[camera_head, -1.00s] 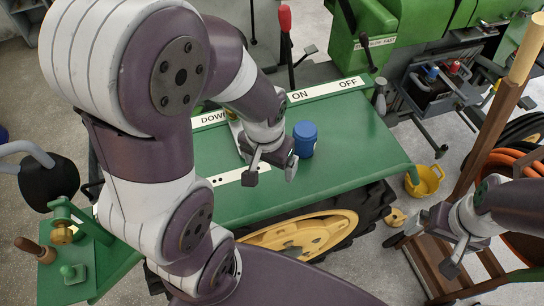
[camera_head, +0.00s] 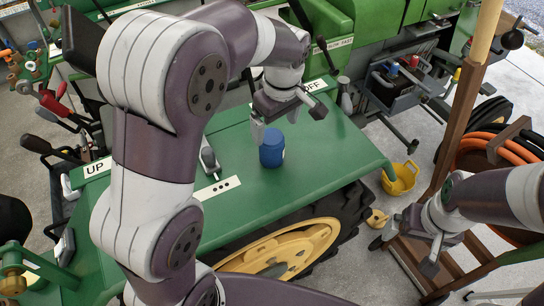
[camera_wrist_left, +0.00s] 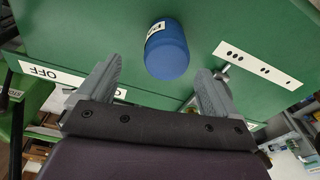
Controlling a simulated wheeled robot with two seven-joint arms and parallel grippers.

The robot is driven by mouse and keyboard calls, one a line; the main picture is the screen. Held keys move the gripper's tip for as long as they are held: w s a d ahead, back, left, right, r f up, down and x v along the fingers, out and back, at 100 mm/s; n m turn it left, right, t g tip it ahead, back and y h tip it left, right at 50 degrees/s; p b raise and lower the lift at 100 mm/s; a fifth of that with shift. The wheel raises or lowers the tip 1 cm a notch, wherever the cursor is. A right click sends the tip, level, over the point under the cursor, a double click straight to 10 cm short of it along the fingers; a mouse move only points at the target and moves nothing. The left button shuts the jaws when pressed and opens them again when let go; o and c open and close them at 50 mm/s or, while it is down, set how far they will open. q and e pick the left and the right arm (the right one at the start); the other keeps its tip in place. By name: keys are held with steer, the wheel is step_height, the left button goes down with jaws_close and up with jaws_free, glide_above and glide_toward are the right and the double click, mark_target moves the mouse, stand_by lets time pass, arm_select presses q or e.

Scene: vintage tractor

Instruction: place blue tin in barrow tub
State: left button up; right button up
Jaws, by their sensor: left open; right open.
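The blue tin (camera_head: 272,150) stands upright on the green tractor fender (camera_head: 240,195), near its middle. My left gripper (camera_head: 284,110) is open and empty, above and just behind the tin. In the left wrist view the tin (camera_wrist_left: 167,50) lies ahead of the two spread fingers, roughly between their lines and apart from both. My right gripper (camera_head: 405,256) is open and empty, low at the right beside wooden steps. I cannot clearly identify the barrow tub; a rust-brown container (camera_head: 474,158) with orange hose stands at the right edge, partly hidden.
A small silver lever (camera_head: 209,160) stands on the fender left of the tin. A yellow bucket (camera_head: 401,180) sits on the floor right of the fender. A wooden post (camera_head: 462,105) rises between it and the orange hose (camera_head: 490,150). A grey toolbox (camera_head: 395,83) is behind.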

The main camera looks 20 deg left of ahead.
mark_target(271, 137)
arm_select(q)
steer(key=p, duration=0.1)
steer(key=f+p, duration=0.2)
steer(key=shift+s+a, duration=0.25)
steer(key=f, duration=0.2)
steer(key=shift+s+a+f, duration=0.15)
steer(key=shift+a+f, duration=0.05)
steer(key=shift+f, duration=0.25)
steer(key=shift+w+f, duration=0.1)
steer(key=shift+w, duration=0.1)
steer(key=shift+c, duration=1.2)
steer(key=shift+d, duration=0.1)
steer(key=c, duration=1)
steer(key=shift+c, duration=0.6)
